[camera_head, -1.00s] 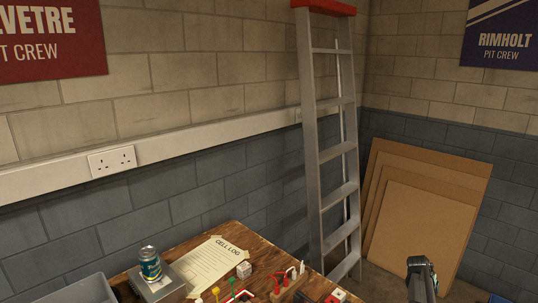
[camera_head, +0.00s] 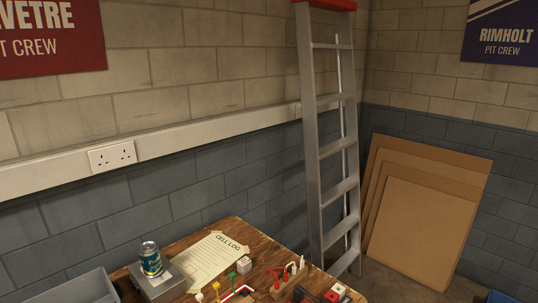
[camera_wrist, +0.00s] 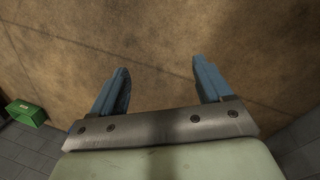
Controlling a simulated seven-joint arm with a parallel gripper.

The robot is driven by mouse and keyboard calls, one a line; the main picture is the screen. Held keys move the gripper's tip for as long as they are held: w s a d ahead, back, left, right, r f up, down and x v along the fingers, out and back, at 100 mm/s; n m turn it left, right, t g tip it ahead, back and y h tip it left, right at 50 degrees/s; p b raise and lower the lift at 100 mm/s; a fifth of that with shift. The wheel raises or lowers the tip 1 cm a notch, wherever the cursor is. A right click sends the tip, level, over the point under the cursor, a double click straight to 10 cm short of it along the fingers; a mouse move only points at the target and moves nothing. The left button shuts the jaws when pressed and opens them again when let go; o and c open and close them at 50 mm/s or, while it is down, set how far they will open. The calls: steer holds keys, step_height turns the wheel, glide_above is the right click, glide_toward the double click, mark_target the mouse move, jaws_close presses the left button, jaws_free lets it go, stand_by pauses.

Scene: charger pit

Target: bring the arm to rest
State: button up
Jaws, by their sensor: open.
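My gripper (camera_wrist: 162,85) shows in the wrist view with its two blue-grey fingers spread wide apart. Nothing is between the fingers. Past them lies a brown, mottled flat surface (camera_wrist: 160,40) crossed by dark lines; I cannot tell for sure what it is. In the head view no part of my gripper shows.
A ladder (camera_head: 311,130) and leaning brown boards (camera_head: 425,220) stand behind. A green box (camera_wrist: 27,113) lies at left in the wrist view.

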steer(key=s+a+f+n+g+y, duration=0.1)
steer(key=s+a+g, duration=0.1)
steer(key=s+a, duration=0.5)
steer(key=s+a+f+n+g, duration=0.2)
steer(key=s+a, duration=0.6)
steer(key=s, duration=1.1)
steer(key=shift+s+n+g+y, duration=0.3)
steer(key=shift+g+y, duration=0.1)
steer(key=shift+g, duration=0.3)
